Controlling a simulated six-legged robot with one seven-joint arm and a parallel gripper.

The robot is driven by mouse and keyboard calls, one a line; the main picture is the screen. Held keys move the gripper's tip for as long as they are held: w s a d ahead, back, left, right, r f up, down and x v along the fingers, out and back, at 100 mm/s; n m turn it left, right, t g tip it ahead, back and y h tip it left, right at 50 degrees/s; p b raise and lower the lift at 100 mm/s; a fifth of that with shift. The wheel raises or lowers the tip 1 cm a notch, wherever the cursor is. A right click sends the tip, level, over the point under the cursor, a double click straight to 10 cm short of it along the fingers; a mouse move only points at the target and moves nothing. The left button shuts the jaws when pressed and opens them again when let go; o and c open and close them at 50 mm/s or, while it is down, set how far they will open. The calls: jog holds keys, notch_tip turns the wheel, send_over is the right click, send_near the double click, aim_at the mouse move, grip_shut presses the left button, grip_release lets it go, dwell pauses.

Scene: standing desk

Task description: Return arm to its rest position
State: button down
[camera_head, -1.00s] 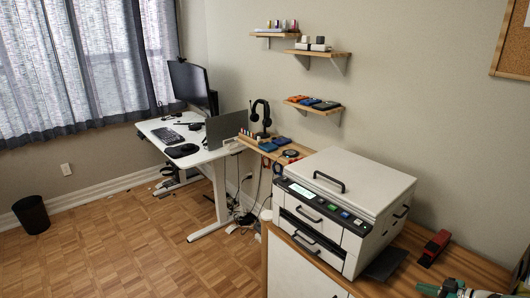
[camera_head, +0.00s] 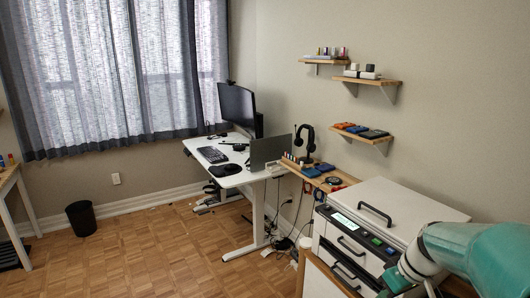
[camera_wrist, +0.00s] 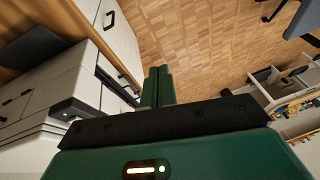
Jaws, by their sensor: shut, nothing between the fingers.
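My arm (camera_head: 475,258), teal and white, reaches in from the lower right corner of the head view, in front of the printer. My gripper's fingers cannot be made out there. In the wrist view my gripper (camera_wrist: 158,84) has two green fingers side by side, shut with nothing between them. The fingers point over the parquet floor, apart from the furniture around them.
A white printer (camera_head: 372,208) on a wooden-topped cabinet stands close by my arm. It also shows at the left of the wrist view (camera_wrist: 50,90). A white desk (camera_head: 232,178) is farther back. Parquet floor (camera_head: 150,255) is open on the left.

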jog(key=s+a+r+m+t+h, duration=0.1)
jog(key=s+a+r+m, duration=0.1)
jog(key=s+a+r, duration=0.2)
jog(key=s+a+r+m+t+h, duration=0.2)
jog(key=s+a+r, duration=0.3)
jog(key=s+a, duration=0.5)
jog(key=shift+s+a, duration=0.15)
jog(key=shift+s, duration=0.85)
jog(key=shift+m, duration=0.3)
